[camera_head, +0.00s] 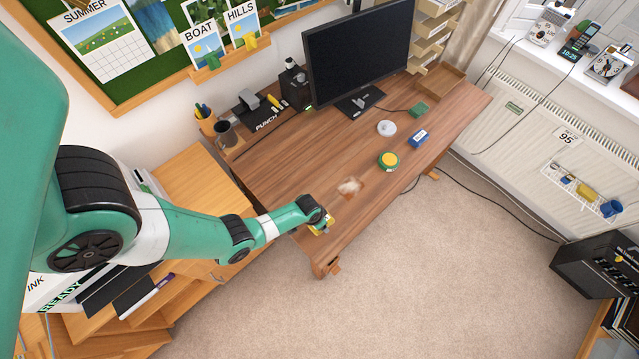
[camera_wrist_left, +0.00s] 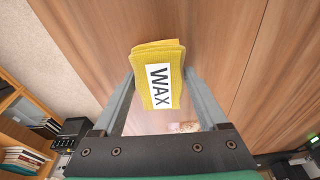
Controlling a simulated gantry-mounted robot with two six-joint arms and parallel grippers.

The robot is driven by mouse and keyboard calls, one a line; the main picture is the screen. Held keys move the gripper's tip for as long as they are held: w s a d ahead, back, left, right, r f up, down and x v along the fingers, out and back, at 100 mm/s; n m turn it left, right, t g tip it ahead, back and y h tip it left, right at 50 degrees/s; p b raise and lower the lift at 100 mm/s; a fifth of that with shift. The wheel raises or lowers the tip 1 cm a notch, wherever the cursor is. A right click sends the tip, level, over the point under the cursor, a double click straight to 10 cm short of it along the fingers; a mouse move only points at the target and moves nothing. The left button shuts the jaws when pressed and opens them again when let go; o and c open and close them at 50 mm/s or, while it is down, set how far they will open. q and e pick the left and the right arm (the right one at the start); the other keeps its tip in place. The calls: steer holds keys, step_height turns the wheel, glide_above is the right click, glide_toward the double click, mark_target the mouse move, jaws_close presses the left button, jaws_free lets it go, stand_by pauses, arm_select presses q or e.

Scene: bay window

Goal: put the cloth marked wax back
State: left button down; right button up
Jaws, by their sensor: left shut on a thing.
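The yellow folded cloth marked WAX (camera_wrist_left: 158,75) is between the two fingers of my left gripper (camera_wrist_left: 158,98), which is shut on it. In the head view my left gripper (camera_head: 318,218) is at the near left end of the wooden desk (camera_head: 290,170), with the yellow cloth (camera_head: 322,228) partly hidden under it. I cannot tell whether the cloth touches the desk top. My right gripper is not in view.
On the desk are a pale smudge (camera_head: 349,187), a round yellow-and-green tin (camera_head: 388,161), a blue box (camera_head: 419,138), a white round object (camera_head: 386,128) and a green block (camera_head: 418,110). A monitor (camera_head: 358,55) stands behind. A pen cup (camera_head: 205,121) is left.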

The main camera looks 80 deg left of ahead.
arm_select(q)
steer(key=shift+f, duration=0.25)
stand_by(0.5)
jaws_free()
step_height(320, 180, up, 11)
steer(key=s+d+p, duration=0.1)
steer(key=s+p, duration=0.1)
steer(key=p, duration=0.8)
steer(key=shift+r, duration=0.2)
